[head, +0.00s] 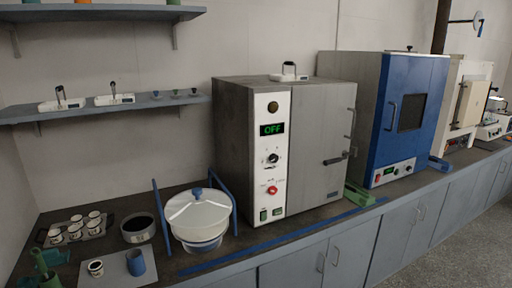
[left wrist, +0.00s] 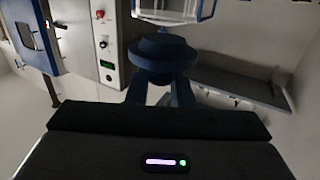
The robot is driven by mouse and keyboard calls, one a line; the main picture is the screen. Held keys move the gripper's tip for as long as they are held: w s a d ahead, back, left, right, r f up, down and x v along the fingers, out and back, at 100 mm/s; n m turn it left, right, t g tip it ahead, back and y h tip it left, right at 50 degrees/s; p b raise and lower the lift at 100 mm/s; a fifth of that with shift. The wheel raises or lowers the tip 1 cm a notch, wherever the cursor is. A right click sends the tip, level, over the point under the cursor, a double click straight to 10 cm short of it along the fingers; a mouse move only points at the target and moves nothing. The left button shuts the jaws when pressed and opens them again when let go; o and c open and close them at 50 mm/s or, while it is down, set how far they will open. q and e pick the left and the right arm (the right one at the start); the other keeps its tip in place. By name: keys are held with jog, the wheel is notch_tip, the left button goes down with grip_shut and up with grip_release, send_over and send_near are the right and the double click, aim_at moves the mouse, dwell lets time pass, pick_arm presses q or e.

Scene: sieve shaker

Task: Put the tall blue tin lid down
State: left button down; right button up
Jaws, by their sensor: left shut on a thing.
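In the left wrist view my left gripper (left wrist: 161,88) is shut on a dark blue round piece, the tin lid (left wrist: 163,52). The lid shows as a wide disc with a narrower part beyond it, between the two dark blue fingers. No arm shows in the head view, so the lid's height over the counter cannot be told. A blue tin (head: 136,262) stands upright on a pale grey mat (head: 115,270) at the lower left of the head view. My right gripper is in neither view.
A small cup (head: 96,268) shares the mat. Behind are a tray of cups (head: 73,232) and a dark-mouthed pot (head: 138,228). A white-lidded bowl (head: 198,215) stands between blue posts. The grey oven (head: 322,150) is right of it. Green items (head: 48,272) are at the left edge.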

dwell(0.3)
pick_arm(q)
jog(key=w+a+f+n+y, duration=0.2)
jog(key=w+a+f+y, duration=0.25)
jog(key=w, duration=0.65)
jog(key=w+a+r+n+g+y, duration=0.3)
jog(key=w+a+n+y, duration=0.2)
jog(key=w+a, duration=0.3)
jog(key=shift+w+a+n+g+y, duration=0.25)
jog(key=shift+a+y, duration=0.4)
jog(key=shift+a, duration=0.55)
jog(key=shift+r, duration=0.1)
